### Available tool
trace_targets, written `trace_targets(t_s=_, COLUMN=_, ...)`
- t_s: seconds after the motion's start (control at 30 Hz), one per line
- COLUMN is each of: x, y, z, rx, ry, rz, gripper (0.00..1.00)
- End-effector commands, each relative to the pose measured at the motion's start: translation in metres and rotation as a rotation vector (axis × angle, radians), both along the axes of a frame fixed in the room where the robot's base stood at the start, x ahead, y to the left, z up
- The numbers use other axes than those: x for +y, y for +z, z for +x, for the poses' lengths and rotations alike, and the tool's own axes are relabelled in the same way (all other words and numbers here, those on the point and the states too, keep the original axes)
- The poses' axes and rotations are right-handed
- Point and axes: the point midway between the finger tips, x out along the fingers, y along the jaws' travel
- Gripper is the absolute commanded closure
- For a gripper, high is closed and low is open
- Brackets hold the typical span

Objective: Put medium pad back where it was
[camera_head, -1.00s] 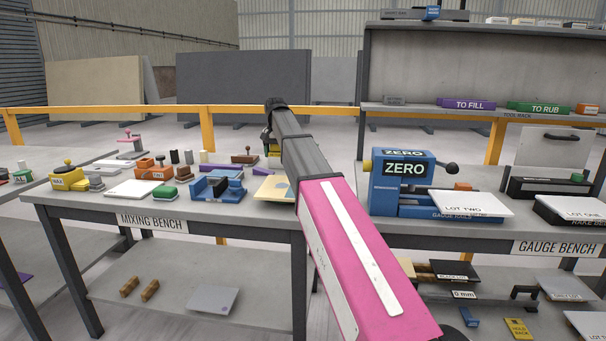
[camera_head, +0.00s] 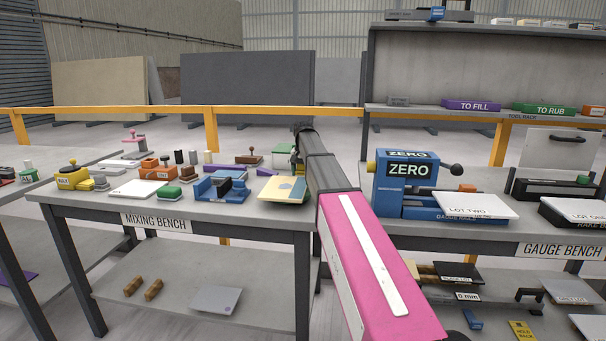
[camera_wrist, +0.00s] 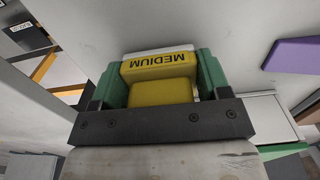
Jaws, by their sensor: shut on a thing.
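The medium pad (camera_wrist: 160,90) is a yellow block with a black MEDIUM label, upside down in the wrist view. My gripper (camera_wrist: 162,80) is shut on it, with a green finger on each side. A pale strip shows along the pad's far edge. In the head view my arm's end hangs over the right end of the mixing bench (camera_head: 155,222). There the fingers and pad are mostly hidden behind my arm. I cannot tell the pad's height over the surface.
A cream board with blue and tan patches (camera_head: 283,190) lies at the bench's right corner. A blue fixture (camera_head: 221,187), a green block (camera_head: 170,193) and a white plate (camera_head: 138,189) stand left of it. The blue ZERO gauge (camera_head: 408,182) stands to the right.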

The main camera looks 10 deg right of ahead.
Motion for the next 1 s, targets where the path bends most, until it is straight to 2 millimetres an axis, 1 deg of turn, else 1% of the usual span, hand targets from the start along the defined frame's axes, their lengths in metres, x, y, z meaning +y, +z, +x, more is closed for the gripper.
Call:
trace_targets(t_s=0.03, x=0.000, y=-0.005, z=0.000, rx=0.001, ry=0.000, rz=0.000, gripper=0.60)
trace_targets(t_s=0.07, x=0.000, y=-0.007, z=0.000, rx=0.000, ry=0.000, rz=0.000, gripper=0.60)
trace_targets(t_s=0.4, x=0.000, y=-0.009, z=0.000, rx=0.000, ry=0.000, rz=0.000, gripper=0.60)
trace_targets(t_s=0.43, x=0.000, y=-0.010, z=0.000, rx=0.000, ry=0.000, rz=0.000, gripper=0.27)
trace_targets(t_s=0.47, x=0.000, y=-0.009, z=0.000, rx=0.000, ry=0.000, rz=0.000, gripper=0.17)
trace_targets(t_s=0.5, x=0.000, y=-0.009, z=0.000, rx=0.000, ry=0.000, rz=0.000, gripper=0.05)
trace_targets(t_s=0.83, x=0.000, y=-0.007, z=0.000, rx=0.000, ry=0.000, rz=0.000, gripper=0.05)
trace_targets(t_s=0.93, x=0.000, y=0.001, z=0.001, rx=-0.001, ry=0.000, rz=0.000, gripper=0.05)
trace_targets(t_s=1.0, x=0.000, y=0.011, z=0.001, rx=-0.002, ry=0.000, rz=0.000, gripper=0.05)
